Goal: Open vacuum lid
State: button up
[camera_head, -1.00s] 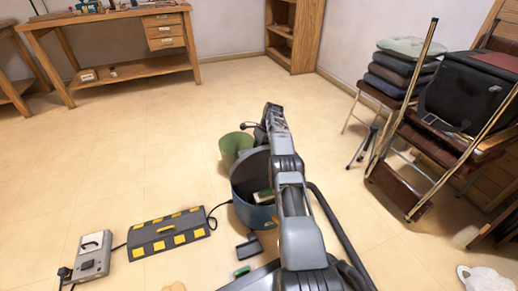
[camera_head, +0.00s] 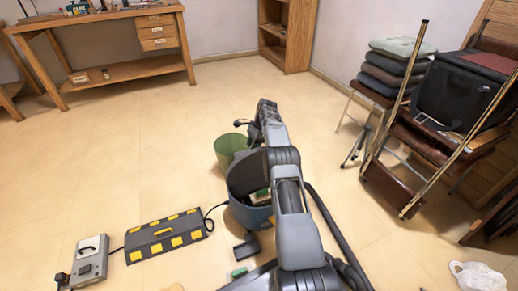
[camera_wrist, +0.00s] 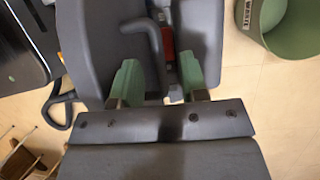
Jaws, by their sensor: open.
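The vacuum (camera_head: 257,217) is a round blue drum on the floor, partly hidden behind my arm. Its dark grey lid (camera_head: 243,168) stands tilted up at the drum's far rim, and part of the drum's inside shows. In the wrist view, a dark grey surface that looks like the lid (camera_wrist: 95,35) fills the middle, with a curved dark handle (camera_wrist: 153,40). My gripper (camera_wrist: 160,75) has green fingers spread apart, one on each side of the handle's lower end. Whether they touch the lid cannot be told.
A green bin (camera_head: 228,147) stands just behind the vacuum. Stacked chairs (camera_head: 400,165) stand at the right. A workbench (camera_head: 115,55) is at the back left. Floor in between is clear.

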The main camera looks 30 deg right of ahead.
jog(key=shift+s+a+r, duration=0.15)
jog(key=shift+s+r, duration=0.3)
jog(key=shift+r, duration=0.05)
jog(key=s+r+p, duration=0.1)
jog(key=r, duration=0.1)
jog(key=s+a+r+p, duration=0.1)
jog(key=s+r, duration=0.1)
jog(key=shift+s+r, duration=0.15)
jog(key=shift+r, duration=0.05)
jog(key=s+a+r+p, duration=0.2)
jog(key=s+r+p, duration=0.1)
jog(key=s, duration=0.6)
jog(key=shift+a+r+p, duration=0.2)
jog(key=shift+r+p, duration=0.1)
jog(key=shift+r, duration=0.1)
